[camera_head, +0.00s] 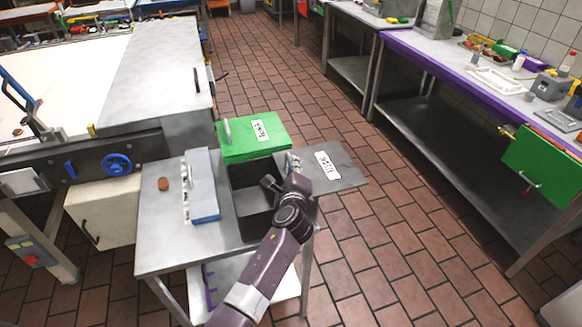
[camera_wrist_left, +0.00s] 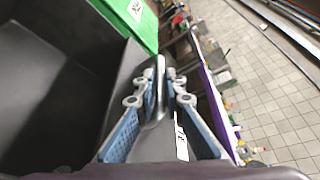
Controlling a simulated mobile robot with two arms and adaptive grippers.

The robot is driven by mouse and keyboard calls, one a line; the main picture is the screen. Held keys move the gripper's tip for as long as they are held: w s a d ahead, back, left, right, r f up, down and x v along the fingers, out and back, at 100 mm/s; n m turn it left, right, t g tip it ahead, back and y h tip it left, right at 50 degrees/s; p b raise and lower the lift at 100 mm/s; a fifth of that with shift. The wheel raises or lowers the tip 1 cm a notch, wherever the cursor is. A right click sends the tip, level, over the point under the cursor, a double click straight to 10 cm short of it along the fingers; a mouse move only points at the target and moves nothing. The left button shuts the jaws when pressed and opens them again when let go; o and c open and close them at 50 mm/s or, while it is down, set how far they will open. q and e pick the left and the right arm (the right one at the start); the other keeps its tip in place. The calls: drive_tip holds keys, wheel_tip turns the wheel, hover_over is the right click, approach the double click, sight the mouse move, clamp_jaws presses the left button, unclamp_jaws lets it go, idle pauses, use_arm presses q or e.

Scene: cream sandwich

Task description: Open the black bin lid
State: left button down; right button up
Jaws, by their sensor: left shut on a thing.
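The black bin (camera_head: 247,212) is set in the metal table, and its dark inside is open to view. Its lid (camera_head: 345,162), a dark grey panel with a white label, is swung out to the right of the bin, lying nearly flat. My left gripper (camera_head: 291,163) is at the lid's left part, beside the bin's right wall. The bin's dark interior (camera_wrist_left: 45,90) shows to the left. My right gripper is not in view.
A green lidded bin (camera_head: 250,150) stands just behind the black bin. A grey-blue box (camera_head: 203,190) and a small brown piece (camera_head: 163,184) are on the metal table (camera_head: 160,235) to the left. The tiled floor (camera_head: 400,240) to the right is clear.

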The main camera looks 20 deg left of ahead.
use_arm(q)
drive_tip(key=shift+a+r, duration=0.1)
drive_tip(key=shift+a, duration=0.05)
drive_tip(key=c, duration=2.1)
unclamp_jaws()
drive_tip(key=shift+o, duration=0.4)
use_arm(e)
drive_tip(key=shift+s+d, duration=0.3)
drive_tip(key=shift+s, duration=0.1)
use_arm(q)
drive_tip(key=v, duration=1.2)
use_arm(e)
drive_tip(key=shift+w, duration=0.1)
